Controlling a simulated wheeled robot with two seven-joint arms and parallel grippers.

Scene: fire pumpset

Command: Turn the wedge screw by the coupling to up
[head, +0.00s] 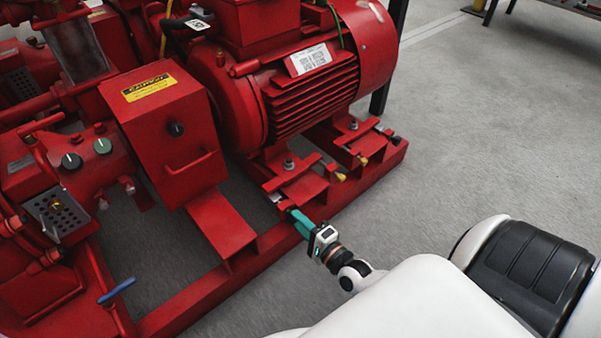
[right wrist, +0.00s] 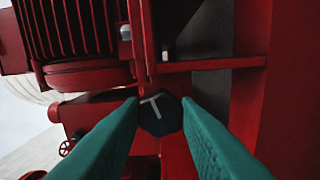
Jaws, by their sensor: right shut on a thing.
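The wedge screw by the coupling has a dark knob-like head (right wrist: 161,116) with a pale T-shaped mark that looks tilted in the right wrist view. My right gripper (right wrist: 160,118) has its teal fingers on either side of this head, shut on it. In the head view my right gripper (head: 291,213) reaches in from the lower right to the low end of the motor foot nearest the coupling guard (head: 172,125). There the fingers hide the screw head. My left gripper is not in view.
The red motor (head: 300,75) stands above the screw on a red base frame (head: 205,290). Other screws with yellow ends (head: 341,177) sit along the motor feet to the right. A blue lever (head: 116,290) sticks out at lower left. Grey floor (head: 480,130) is clear at right.

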